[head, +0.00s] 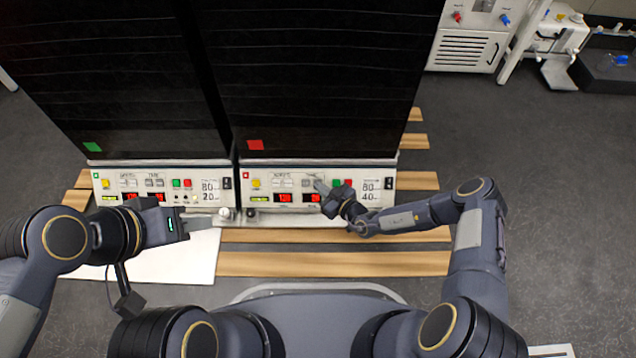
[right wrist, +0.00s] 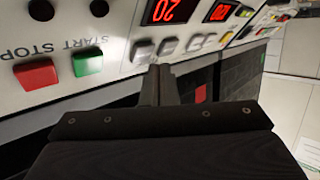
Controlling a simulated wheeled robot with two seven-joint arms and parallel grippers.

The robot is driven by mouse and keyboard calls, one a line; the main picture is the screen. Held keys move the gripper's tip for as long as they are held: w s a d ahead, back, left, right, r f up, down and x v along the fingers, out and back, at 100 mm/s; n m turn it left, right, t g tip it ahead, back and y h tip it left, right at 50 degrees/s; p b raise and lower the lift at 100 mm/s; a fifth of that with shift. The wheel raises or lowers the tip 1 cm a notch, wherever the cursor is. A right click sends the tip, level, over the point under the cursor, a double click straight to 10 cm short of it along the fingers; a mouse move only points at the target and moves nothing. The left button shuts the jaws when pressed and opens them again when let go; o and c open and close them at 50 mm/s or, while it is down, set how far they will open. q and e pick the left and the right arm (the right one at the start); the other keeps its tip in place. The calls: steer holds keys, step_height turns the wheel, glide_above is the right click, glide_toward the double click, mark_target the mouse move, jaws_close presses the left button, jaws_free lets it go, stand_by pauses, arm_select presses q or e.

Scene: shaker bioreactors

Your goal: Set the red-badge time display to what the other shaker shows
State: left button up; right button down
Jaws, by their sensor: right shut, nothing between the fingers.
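The red-badge shaker, with its red badge (head: 255,145), stands on the right in the head view. Its time display (head: 311,197) is lit red, with digits too small to read surely; it also shows, cut off, in the right wrist view (right wrist: 170,10). The green-badge shaker, with its green badge (head: 92,147), stands left; its time display (head: 159,197) is lit but unclear. My right gripper (head: 319,187) is shut and empty at the red-badge panel. Its tips (right wrist: 160,68) are close to the grey time buttons (right wrist: 168,45); contact is unclear. My left gripper (head: 212,223) hovers before the panels, its opening unclear.
A green START button (right wrist: 88,62) and red STOP button (right wrist: 36,75) sit beside the grey buttons. A speed display (head: 285,197) is left of the time display. Wooden slats (head: 330,264) lie in front. Other lab equipment (head: 466,50) stands back right.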

stand_by(0.8)
steer(key=shift+w+f+b, duration=0.25)
steer(key=shift+f+b, duration=0.1)
steer(key=shift+b, duration=0.3)
steer(key=shift+r, duration=0.1)
steer(key=shift+w+f, duration=0.35)
steer(key=shift+r, duration=0.15)
stand_by(0.4)
steer(key=shift+s+r+p, duration=0.5)
steer(key=shift+s, duration=0.1)
